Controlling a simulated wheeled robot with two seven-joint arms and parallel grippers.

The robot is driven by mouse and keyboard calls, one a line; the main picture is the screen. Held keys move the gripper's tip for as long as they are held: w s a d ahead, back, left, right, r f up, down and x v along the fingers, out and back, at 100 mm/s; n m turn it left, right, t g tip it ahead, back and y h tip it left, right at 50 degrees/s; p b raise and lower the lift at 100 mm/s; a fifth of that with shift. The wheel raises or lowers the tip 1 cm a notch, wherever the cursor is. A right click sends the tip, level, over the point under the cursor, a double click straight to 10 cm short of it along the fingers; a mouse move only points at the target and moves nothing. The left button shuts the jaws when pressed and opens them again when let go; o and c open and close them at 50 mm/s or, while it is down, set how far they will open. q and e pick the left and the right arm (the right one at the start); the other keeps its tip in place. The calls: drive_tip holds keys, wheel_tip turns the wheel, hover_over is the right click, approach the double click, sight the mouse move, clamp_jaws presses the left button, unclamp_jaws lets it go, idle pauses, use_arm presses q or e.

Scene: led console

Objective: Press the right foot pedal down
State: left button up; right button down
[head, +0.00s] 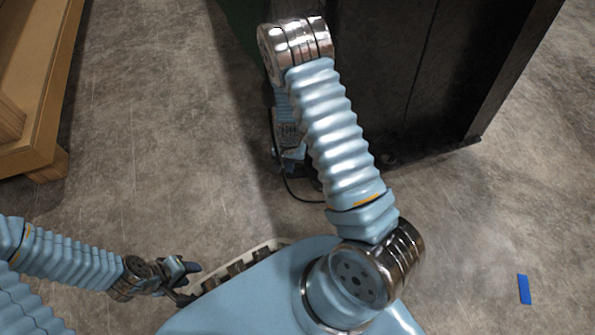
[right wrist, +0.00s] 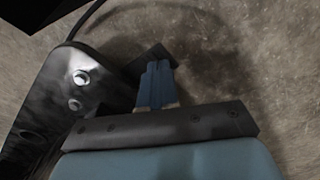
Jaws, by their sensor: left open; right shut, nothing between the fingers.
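A dark metal foot pedal body (right wrist: 78,92) with two silvery bolts shows at the left of the right wrist view, with a black cable behind it. A dark plate lies under and around my right fingertips. My right gripper (right wrist: 156,80) is shut with nothing between its fingers, and its tips are over or against this plate; I cannot tell whether they touch it or how far it is down. In the head view the right arm hides most of the pedal area. My left gripper (head: 184,282) is open and empty, low at the left beside my base, far from the pedal.
A dark console (head: 400,80) stands at the top right, close behind the right arm. A black cable (head: 283,180) curves over the floor. A wooden bench (head: 40,90) stands at the upper left. A small blue piece (head: 524,289) lies on otherwise clear floor at right.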

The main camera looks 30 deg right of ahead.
drive_tip(key=shift+f, duration=2.15)
wheel_tip(320, 180, up, 9)
drive_tip(key=p, duration=0.6)
drive_tip(key=shift+p, duration=0.4)
